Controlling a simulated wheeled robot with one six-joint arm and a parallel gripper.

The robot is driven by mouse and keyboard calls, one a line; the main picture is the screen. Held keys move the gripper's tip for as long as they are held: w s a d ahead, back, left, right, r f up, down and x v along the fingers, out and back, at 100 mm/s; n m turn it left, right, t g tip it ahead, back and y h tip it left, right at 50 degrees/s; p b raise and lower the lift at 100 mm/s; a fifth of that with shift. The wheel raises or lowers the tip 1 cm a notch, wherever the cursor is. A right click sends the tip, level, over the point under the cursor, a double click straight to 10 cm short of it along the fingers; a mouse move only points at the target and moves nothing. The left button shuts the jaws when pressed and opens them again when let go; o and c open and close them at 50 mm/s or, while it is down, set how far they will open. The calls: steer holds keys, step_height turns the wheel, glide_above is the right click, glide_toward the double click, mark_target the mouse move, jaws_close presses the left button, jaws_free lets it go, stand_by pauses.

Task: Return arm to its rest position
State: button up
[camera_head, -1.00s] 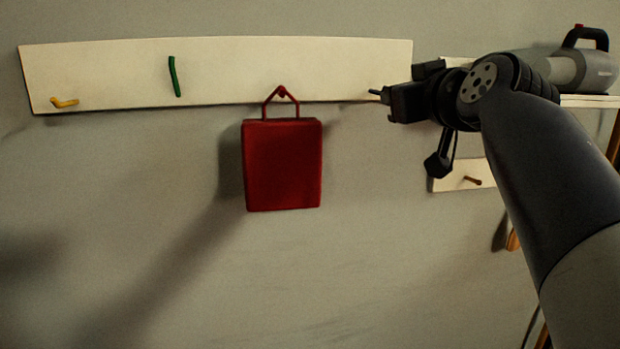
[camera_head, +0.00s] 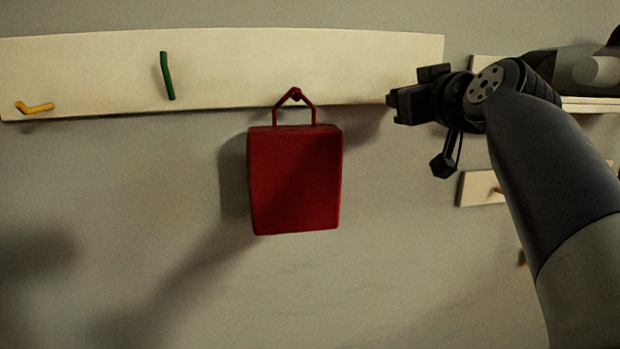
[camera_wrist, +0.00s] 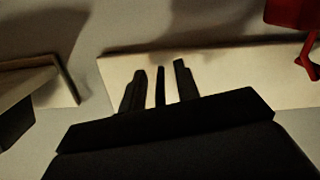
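My gripper (camera_head: 392,105) is at the right end of the hook board in the head view, with my arm coming up from the lower right. In the wrist view the two fingers of my gripper (camera_wrist: 160,68) stand apart. A thin dark bar (camera_wrist: 160,87) shows between them; I cannot tell whether it is a peg or a shadow. No held object is visible. A red bag (camera_head: 295,185) hangs by its handle from a red hook (camera_head: 295,94), left of my gripper and apart from it. Part of the red bag (camera_wrist: 290,12) shows in the wrist view's upper right.
The cream hook board (camera_head: 230,70) on the grey wall carries a yellow hook (camera_head: 35,108) and a green hook (camera_head: 167,76). A shelf (camera_head: 590,105) with a grey appliance (camera_head: 585,72) and a smaller board (camera_head: 482,188) are at the right, near my arm. The wall below the bag is bare.

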mark_target(405, 73)
steer(key=shift+w+a+r+p, duration=0.15)
steer(key=shift+w+p, duration=0.25)
steer(key=shift+w, duration=0.1)
steer(key=shift+s+r+g+p, duration=0.2)
steer(key=shift+s+g+p, duration=0.15)
steer(key=shift+p, duration=0.35)
steer(key=shift+w+p, duration=0.1)
steer(key=shift+p, duration=0.25)
steer(key=shift+r+g+p, duration=0.1)
steer(key=shift+g+p, duration=0.25)
steer(key=shift+p, duration=0.55)
steer(key=g+p, duration=0.1)
steer(key=p, duration=0.3)
steer(key=r+g+p, duration=0.1)
steer(key=g+p, duration=0.1)
steer(key=p, duration=0.3)
steer(key=g+h+p, duration=0.1)
steer(key=p, duration=0.4)
steer(key=shift+w+r+g, duration=0.2)
steer(key=shift+r+g, duration=0.05)
steer(key=shift+g, duration=0.15)
steer(key=g+p, duration=0.1)
steer(key=p, duration=0.1)
steer(key=g+p, duration=0.1)
steer(key=p, duration=0.2)
steer(key=shift+w+r, duration=0.15)
steer(key=shift+r, duration=0.1)
